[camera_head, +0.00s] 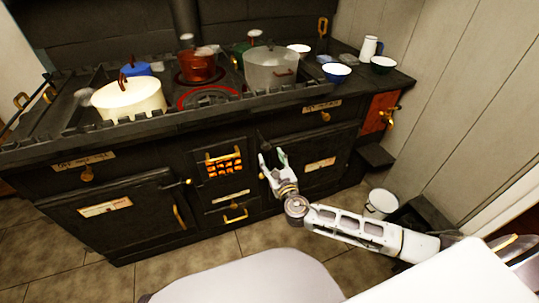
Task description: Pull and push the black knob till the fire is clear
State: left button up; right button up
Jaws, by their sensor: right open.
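The fire (224,167) glows orange behind a barred grate in the middle of the black stove front (150,160). My right gripper (271,160) is open in front of the stove, just right of the grate, with its fingers pointing up toward the stove. A small dark shape (261,138) shows at its fingertips; I cannot tell whether it is the black knob or part of the gripper. No black knob stands out clearly elsewhere against the dark stove. I cannot tell whether the gripper touches the stove. My left gripper is not in view.
A cream pot (128,100), a red pot (197,66) and a grey pot (271,73) stand on the stove top. Brass handles (236,215) stick out from the front. A white bucket (381,203) stands on the tiled floor, near the panelled wall (455,90).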

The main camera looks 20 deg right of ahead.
jog(key=shift+s, duration=2.4)
